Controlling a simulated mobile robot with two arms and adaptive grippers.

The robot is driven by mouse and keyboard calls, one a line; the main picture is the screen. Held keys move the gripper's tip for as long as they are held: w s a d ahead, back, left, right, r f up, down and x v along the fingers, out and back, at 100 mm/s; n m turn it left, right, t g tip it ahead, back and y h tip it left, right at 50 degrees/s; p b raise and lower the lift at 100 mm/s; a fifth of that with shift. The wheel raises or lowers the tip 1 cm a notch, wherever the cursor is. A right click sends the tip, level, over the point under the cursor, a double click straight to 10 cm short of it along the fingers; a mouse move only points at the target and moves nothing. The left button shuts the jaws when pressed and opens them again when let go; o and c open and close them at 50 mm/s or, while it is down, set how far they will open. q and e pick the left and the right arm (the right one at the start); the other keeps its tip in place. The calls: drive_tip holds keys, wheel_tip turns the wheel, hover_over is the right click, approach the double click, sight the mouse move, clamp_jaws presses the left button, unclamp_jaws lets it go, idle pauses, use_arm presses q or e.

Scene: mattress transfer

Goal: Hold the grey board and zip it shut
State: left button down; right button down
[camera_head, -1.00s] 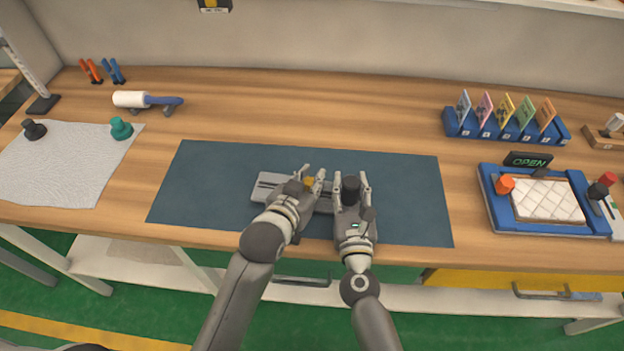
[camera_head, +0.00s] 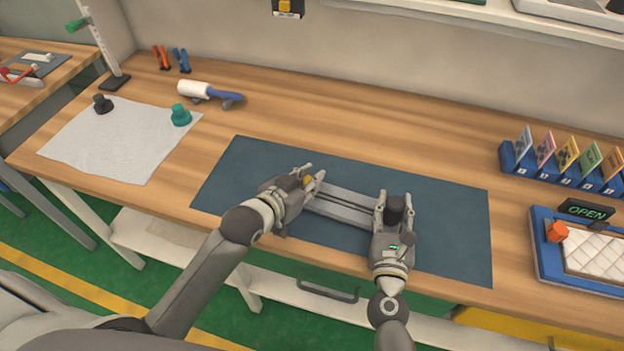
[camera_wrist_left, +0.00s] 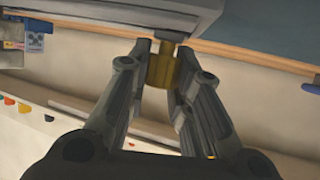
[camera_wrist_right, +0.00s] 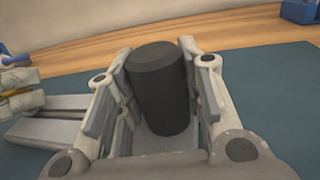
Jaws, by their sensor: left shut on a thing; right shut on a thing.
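The grey board (camera_head: 345,207) is a long bar with a slot along it, lying on the blue-grey mat (camera_head: 450,215). My left gripper (camera_head: 312,174) is at the board's left end, shut on a small yellow pull (camera_head: 307,181). In the left wrist view the pull (camera_wrist_left: 161,70) sits between the fingers, right beside the board's edge (camera_wrist_left: 130,20). My right gripper (camera_head: 395,198) is at the board's right part, shut on an upright black cylinder (camera_head: 396,210). The cylinder (camera_wrist_right: 158,90) fills the space between the fingers in the right wrist view. Both grippers hide parts of the board.
A white sheet (camera_head: 110,145) with a black knob (camera_head: 102,103) and a teal knob (camera_head: 181,115) lies at the left. A lint roller (camera_head: 205,93) lies behind it. A blue card rack (camera_head: 540,165) and a blue tray (camera_head: 550,268) stand at the right. The wood behind the mat is clear.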

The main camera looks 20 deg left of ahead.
use_arm(q)
drive_tip(key=c, duration=1.4)
unclamp_jaws()
drive_tip(key=shift+a, duration=0.25)
use_arm(e)
drive_tip(key=shift+d, duration=0.2)
use_arm(q)
drive_tip(key=shift+o, duration=0.7)
drive_tip(key=shift+d, duration=0.1)
use_arm(e)
drive_tip(key=shift+a, duration=0.1)
use_arm(q)
drive_tip(key=shift+s, duration=0.1)
drive_tip(key=v, duration=1.1)
drive_tip(key=shift+s+r, duration=0.25)
drive_tip(key=shift+s, duration=0.05)
use_arm(e)
drive_tip(key=c, duration=0.9)
unclamp_jaws()
